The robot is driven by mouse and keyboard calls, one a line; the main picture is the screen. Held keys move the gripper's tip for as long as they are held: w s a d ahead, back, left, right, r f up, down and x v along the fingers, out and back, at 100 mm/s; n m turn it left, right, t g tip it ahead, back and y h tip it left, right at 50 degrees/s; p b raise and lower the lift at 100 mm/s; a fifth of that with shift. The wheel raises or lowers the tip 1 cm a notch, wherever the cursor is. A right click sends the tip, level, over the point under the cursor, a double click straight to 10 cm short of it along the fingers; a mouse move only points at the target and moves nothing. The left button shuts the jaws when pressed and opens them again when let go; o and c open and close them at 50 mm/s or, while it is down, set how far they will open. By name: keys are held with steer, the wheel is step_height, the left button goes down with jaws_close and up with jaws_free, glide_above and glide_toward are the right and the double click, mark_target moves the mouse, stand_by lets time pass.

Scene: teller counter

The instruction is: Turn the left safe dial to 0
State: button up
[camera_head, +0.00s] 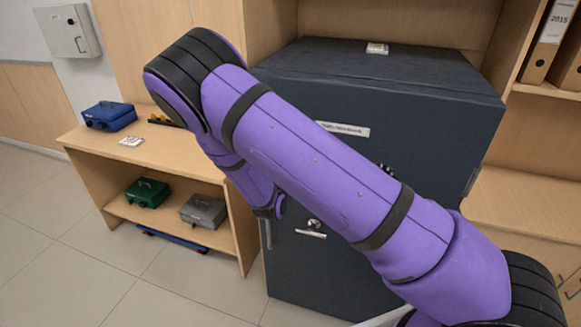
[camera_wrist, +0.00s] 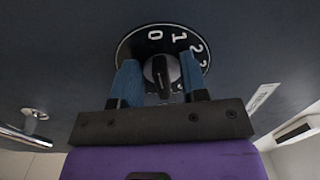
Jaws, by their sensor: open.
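The dark safe (camera_head: 290,275) stands in the middle of the head view, largely covered by my purple arm. In the wrist view a black dial (camera_wrist: 168,33) with white numbers is on the safe's door; 0, 1 and 2 can be read along its upper edge. Its raised black knob (camera_wrist: 163,72) is in the middle. My gripper (camera_wrist: 158,70) is open, with one blue finger on each side of the knob. I cannot tell whether the fingers touch it. The lower part of the dial is hidden by my gripper. In the head view this dial is hidden behind my arm.
Another dial (camera_head: 387,171) peeks out past my arm on the safe door. A keyhole fitting (camera_head: 314,223) and a silver handle (camera_head: 310,234) sit lower. A wooden shelf unit (camera_head: 172,150) with cash boxes stands left. The floor (camera_head: 110,262) in front is clear.

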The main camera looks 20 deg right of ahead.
steer(key=v, duration=1)
steer(key=shift+s+a, duration=0.2)
steer(key=shift+s, duration=0.1)
steer(key=s+d+r+m+g, duration=0.5)
steer(key=d+r+m+g, duration=0.3)
steer(key=m, duration=0.5)
steer(key=s+d+r+m+g, duration=0.5)
steer(key=s+d+r+m, duration=0.15)
steer(key=r+m, duration=0.55)
steer(key=s+r+m+t+y, duration=0.3)
steer(key=s+r+m+y, duration=0.7)
steer(key=s+m, duration=0.8)
step_height(320, 180, up, 4)
steer(key=m, duration=0.4)
steer(key=shift+s+a+t+y, duration=0.25)
steer(key=shift+t+y, duration=0.05)
steer(key=shift+t, duration=0.1)
steer(key=shift+w+f, duration=0.1)
steer(key=shift+f, duration=0.05)
